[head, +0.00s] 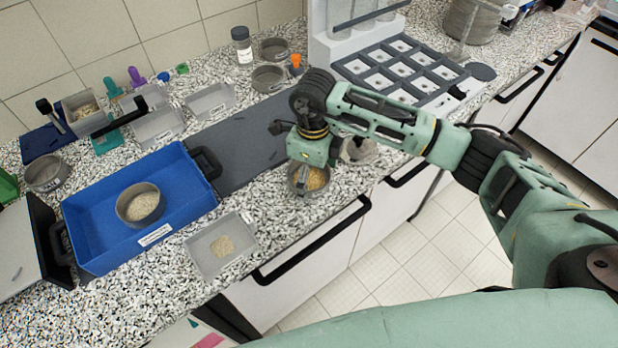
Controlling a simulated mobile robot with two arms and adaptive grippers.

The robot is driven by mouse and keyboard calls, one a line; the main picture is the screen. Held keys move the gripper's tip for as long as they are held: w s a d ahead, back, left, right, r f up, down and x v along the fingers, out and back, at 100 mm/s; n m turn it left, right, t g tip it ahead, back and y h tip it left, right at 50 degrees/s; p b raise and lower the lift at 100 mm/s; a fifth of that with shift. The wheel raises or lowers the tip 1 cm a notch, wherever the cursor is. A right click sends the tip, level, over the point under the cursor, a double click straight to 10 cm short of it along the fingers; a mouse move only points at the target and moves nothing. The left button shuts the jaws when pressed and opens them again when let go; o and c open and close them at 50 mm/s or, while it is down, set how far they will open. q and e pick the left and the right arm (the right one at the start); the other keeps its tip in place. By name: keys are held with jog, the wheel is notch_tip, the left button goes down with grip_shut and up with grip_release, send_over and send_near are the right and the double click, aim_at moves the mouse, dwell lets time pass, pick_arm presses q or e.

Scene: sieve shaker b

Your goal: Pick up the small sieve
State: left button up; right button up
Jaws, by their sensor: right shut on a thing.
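A small round metal sieve (299,186) with tan-orange grains in it is at the front edge of the speckled counter, below my right gripper (310,172). My right gripper points down and is shut on this sieve. The wrist hides the fingers and part of the rim, and I cannot tell whether the sieve touches the counter. Another round metal sieve (128,207) with pale grains stands in a blue tray (95,235) at the left. My left gripper is not in view.
A clear tray (205,258) with some grains lies left of my right gripper. A dark grey mat (238,145) lies behind. A rack with square cells (400,60) stands at the back right. More round sieves (268,78) and a jar (242,45) stand near the wall.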

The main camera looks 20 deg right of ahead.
jog(key=c, duration=0.4)
jog(key=shift+r, duration=0.15)
